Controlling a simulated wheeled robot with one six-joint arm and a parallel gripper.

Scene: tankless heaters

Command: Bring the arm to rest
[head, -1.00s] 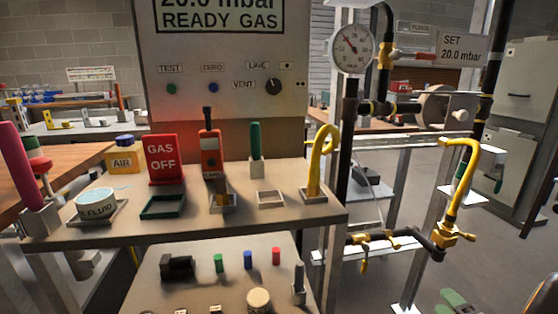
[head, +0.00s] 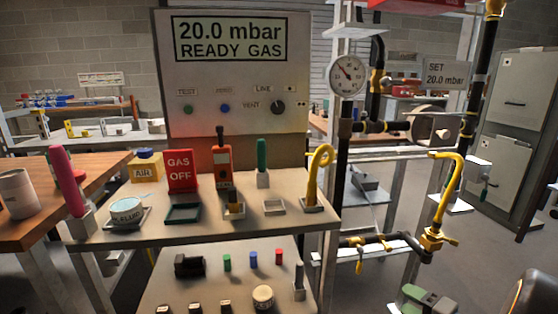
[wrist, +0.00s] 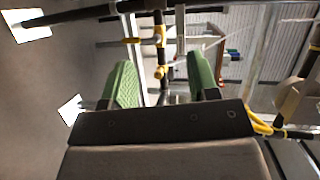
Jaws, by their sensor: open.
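My gripper (head: 424,300) shows at the bottom right of the head view, with part of my dark arm beside it at the frame edge. In the wrist view my gripper (wrist: 160,80) has its two green finger pads spread apart, with nothing between them. Yellow-handled pipework shows beyond the gap. The gripper is in free space in front of the pipe stand, apart from the bench.
A bench shelf (head: 110,238) at left centre holds a red GAS OFF sign (head: 181,171), a red handheld device (head: 222,168) and a yellow hose (head: 315,180). Another yellow hose (head: 446,195) rises from the pipework. A gauge (head: 348,73) stands above. Grey cabinets (head: 515,125) are at right.

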